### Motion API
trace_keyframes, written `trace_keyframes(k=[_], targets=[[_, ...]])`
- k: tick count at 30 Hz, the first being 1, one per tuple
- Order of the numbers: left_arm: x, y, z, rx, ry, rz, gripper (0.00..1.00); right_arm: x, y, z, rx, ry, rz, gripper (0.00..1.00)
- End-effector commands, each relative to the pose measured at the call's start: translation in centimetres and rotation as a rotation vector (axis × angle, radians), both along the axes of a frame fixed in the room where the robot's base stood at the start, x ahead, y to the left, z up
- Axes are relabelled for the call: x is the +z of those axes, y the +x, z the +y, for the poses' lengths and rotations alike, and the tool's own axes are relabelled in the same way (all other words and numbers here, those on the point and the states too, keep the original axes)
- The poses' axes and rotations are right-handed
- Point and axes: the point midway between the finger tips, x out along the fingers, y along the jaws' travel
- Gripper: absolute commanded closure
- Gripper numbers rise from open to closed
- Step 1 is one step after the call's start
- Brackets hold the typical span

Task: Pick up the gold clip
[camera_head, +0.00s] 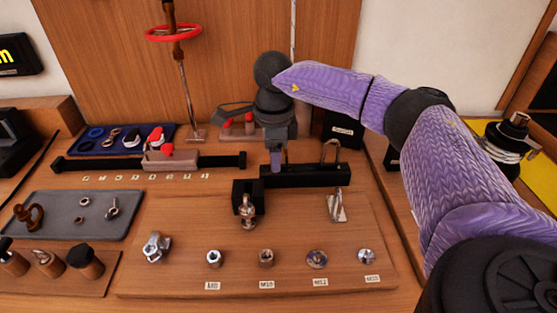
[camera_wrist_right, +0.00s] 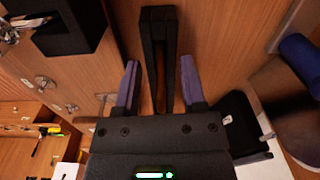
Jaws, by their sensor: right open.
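I cannot tell for certain which piece is the gold clip. A small gold-toned clip (camera_head: 113,134) lies on the blue tray (camera_head: 92,148) at the back left. A bronze-toned loop (camera_head: 331,148) stands at the right end of the long black holder (camera_head: 305,176). My right gripper (camera_head: 277,161) points down over the left end of this holder. In the right wrist view, my right gripper (camera_wrist_right: 159,88) is open, its two purple fingers either side of a black slotted frame (camera_wrist_right: 158,45). No clip shows clearly between them. My left gripper is not in view.
A wooden board (camera_head: 180,222) in front bears several nuts and metal fittings. A grey tray (camera_head: 62,221) with small parts lies at left. A black rail (camera_head: 215,162) runs behind it. A metal rod with a red ring (camera_head: 174,32) stands at the back.

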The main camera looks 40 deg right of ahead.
Motion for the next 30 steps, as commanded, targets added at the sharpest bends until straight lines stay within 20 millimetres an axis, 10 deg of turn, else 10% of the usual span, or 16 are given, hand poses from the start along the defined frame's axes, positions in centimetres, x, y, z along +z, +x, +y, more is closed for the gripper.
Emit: trace_keyframes(k=[9, 23, 30], targets=[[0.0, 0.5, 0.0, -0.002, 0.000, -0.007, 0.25, 0.1, 0.0, 0.0, 0.000, 0.000, 0.000, 1.00], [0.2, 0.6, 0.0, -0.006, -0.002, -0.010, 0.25, 0.5, 0.0, 0.0, 0.000, 0.000, -0.001, 1.00], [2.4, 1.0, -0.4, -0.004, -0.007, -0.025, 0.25, 6.8, 0.1, 0.0, 0.000, 0.001, -0.007, 1.00]])
